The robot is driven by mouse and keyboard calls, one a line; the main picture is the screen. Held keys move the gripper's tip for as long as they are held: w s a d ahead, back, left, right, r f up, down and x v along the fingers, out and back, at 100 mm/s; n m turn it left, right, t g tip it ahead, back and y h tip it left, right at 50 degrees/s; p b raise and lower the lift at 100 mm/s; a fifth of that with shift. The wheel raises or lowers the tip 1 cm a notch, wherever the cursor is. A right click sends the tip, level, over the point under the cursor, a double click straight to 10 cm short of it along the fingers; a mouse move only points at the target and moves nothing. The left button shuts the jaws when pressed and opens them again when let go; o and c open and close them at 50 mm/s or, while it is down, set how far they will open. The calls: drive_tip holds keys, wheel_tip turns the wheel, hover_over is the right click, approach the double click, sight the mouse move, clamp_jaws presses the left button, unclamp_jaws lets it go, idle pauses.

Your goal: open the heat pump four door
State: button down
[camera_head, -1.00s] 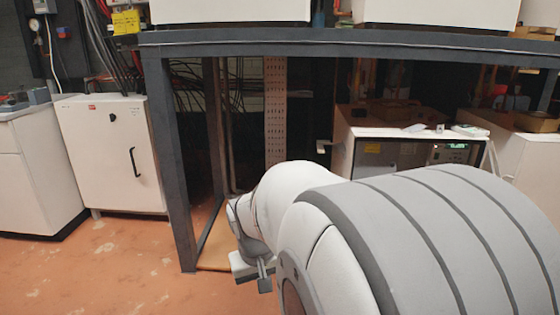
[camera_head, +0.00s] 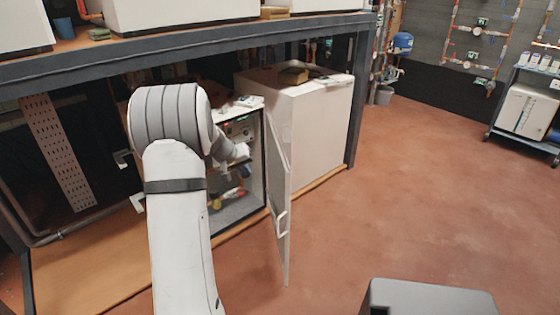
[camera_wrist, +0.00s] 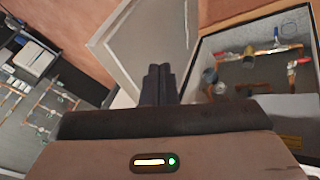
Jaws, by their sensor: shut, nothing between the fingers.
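A heat pump cabinet (camera_head: 235,213) under the bench has its white door (camera_head: 283,175) swung open, standing out from the front toward the room. No number is readable on it. The door's handle (camera_head: 283,223) is on its lower part. In the wrist view the pale door (camera_wrist: 140,40) is behind my fingers, and the open cabinet (camera_wrist: 250,60) with copper pipes and red valve handles is to the right. My gripper (camera_wrist: 158,70) is shut and empty, between the door and the cabinet opening in that view. In the head view my arm hides part of the cabinet front.
Another white cabinet (camera_head: 312,120) stands right of the open one under the dark bench frame (camera_head: 190,47). A shelf cart (camera_head: 525,108) is at the far right. The red floor (camera_head: 400,205) right of the door is mostly clear.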

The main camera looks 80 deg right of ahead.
drive_tip(key=s+d+f+p, duration=0.1)
drive_tip(key=s+d+f, duration=0.6)
drive_tip(key=s+d, duration=0.2)
drive_tip(key=shift+s+f+m, duration=0.3)
drive_tip(key=shift+s+m, duration=0.1)
drive_tip(key=shift+s, duration=0.2)
drive_tip(key=shift+d, duration=0.15)
